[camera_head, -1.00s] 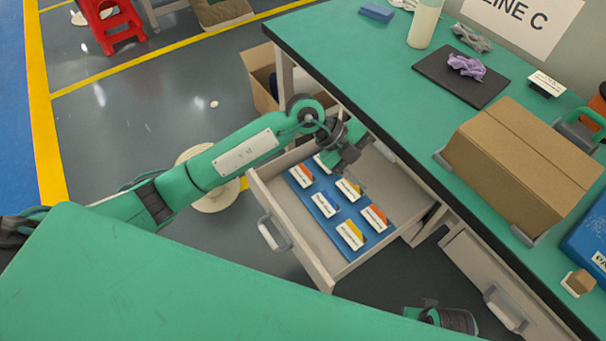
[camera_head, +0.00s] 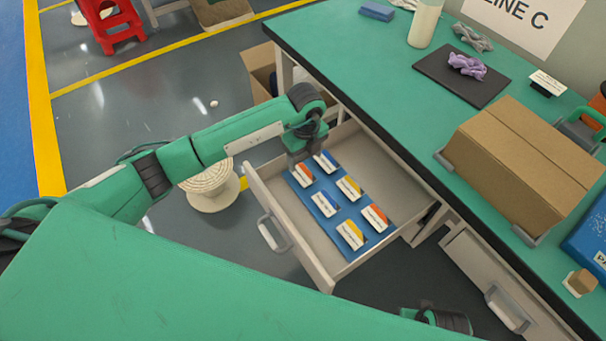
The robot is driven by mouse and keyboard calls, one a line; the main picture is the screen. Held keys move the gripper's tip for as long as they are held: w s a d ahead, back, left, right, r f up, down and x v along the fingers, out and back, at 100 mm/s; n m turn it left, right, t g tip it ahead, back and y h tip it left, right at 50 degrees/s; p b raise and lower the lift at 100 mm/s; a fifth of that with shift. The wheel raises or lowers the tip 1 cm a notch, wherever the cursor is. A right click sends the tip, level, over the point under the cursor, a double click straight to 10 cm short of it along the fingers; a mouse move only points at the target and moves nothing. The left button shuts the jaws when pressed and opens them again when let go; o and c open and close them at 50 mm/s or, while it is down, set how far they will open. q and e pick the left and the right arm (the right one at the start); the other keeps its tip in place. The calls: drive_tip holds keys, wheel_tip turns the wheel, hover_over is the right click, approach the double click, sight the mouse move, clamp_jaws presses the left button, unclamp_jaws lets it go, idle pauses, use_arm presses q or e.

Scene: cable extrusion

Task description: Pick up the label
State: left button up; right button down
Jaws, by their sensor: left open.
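Several labels lie in rows on a blue tray (camera_head: 338,221) inside the open drawer (camera_head: 300,251). They are white with coloured ends: an orange one (camera_head: 303,175) at back left, a blue one (camera_head: 325,162) at the back, a yellow one (camera_head: 348,188), a blue one (camera_head: 324,204), an orange one (camera_head: 375,217) and a yellow one (camera_head: 350,235) at the front. My left gripper (camera_head: 297,160) is open and points down over the back left end of the tray, close to the back orange and blue labels. Its fingertips are partly hidden. My right gripper does not show clearly.
The green workbench (camera_head: 350,70) bears a cardboard box (camera_head: 525,165), a black mat (camera_head: 455,85) and a white bottle (camera_head: 425,22). A second drawer (camera_head: 490,290) is at the lower right. A cable spool (camera_head: 212,187) stands on the floor left of the drawer.

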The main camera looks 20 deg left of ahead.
sight(303, 174)
use_arm(q)
drive_tip(key=shift+s+a+f, duration=0.1)
drive_tip(key=shift+f, duration=1.35)
drive_tip(key=shift+s+a+f, duration=0.1)
drive_tip(key=shift+f, duration=1.35)
drive_tip(key=shift+f, duration=0.25)
drive_tip(key=c, duration=0.9)
